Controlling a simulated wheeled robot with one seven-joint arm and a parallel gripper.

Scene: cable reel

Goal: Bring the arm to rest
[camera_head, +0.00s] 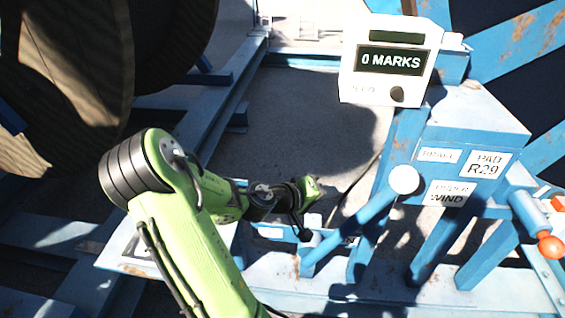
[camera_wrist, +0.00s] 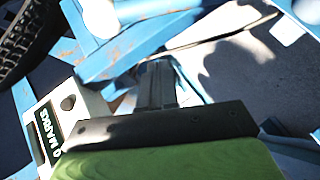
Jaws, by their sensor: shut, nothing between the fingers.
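My green arm (camera_head: 195,235) reaches from the bottom of the head view toward the middle. My gripper (camera_head: 303,232) hangs at its end, beside a blue lever with a white ball knob (camera_head: 403,180); from this view I cannot tell whether they touch. In the wrist view my gripper's fingers (camera_wrist: 157,85) are together with nothing between them. The wrist view also shows blue frame beams beyond the fingers.
A white counter box (camera_head: 390,60) reads "0 MARKS". A blue post carries labels, one reading "PAD R29" (camera_head: 488,164). A large reel (camera_head: 65,80) stands at left. Bare grey ground (camera_head: 290,115) lies between.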

